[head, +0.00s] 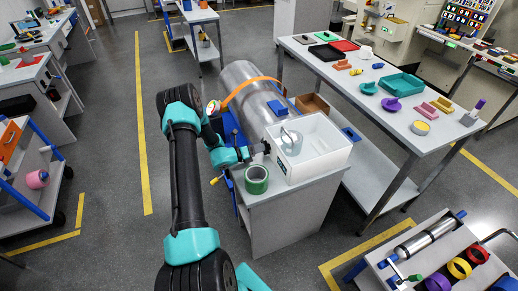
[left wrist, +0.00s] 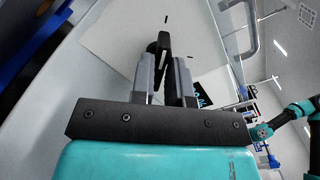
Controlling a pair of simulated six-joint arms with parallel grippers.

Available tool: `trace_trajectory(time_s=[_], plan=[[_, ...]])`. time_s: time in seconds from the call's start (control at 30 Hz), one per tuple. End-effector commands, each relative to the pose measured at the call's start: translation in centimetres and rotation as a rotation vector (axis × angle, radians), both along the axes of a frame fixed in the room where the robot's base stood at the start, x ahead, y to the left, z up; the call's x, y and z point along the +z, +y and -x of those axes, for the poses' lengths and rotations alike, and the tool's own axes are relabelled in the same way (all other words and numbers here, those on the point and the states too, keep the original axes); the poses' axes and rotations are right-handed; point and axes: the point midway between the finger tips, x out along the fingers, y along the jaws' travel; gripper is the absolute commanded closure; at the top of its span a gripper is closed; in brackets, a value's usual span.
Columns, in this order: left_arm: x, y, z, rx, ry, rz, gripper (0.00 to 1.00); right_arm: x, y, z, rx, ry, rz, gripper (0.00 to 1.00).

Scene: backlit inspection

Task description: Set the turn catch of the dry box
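The dry box (head: 307,168) appears to be the white open-topped box with small labels on its front face, standing on a grey cabinet. In the left wrist view its pale wall (left wrist: 115,35) fills the upper middle. A black turn catch (left wrist: 161,42) stands out from that wall, its tip pointing up toward a short dark mark. My left gripper (left wrist: 163,75) has its grey fingers close on both sides of the catch, apparently clamped on it; the catch's lower part is hidden between them. In the head view my left gripper (head: 260,148) is at the box's left side. My right gripper is not seen.
A green tape roll (head: 256,180) sits at the cabinet's front left corner. A large metal cylinder (head: 250,90) with an orange band lies behind the box. A metal pot (head: 291,141) shows in the box. A bench (head: 395,112) with small parts stands to the right.

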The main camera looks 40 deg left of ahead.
Motion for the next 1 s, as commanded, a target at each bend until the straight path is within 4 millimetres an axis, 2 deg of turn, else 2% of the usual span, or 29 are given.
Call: trace_trajectory(time_s=[0.03,0.17,0.67,1.0], plan=[[0.01,0.01,0.01,0.0,0.0,0.0,0.9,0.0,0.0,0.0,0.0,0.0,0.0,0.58],[0.01,0.0,0.01,0.0,0.0,0.0,1.0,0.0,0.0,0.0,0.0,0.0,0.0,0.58],[0.05,-0.01,0.03,-0.001,-0.02,-0.045,1.0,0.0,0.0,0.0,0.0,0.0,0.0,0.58],[0.14,-0.09,0.07,0.0,-0.098,-0.231,1.0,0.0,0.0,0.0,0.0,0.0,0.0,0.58]])
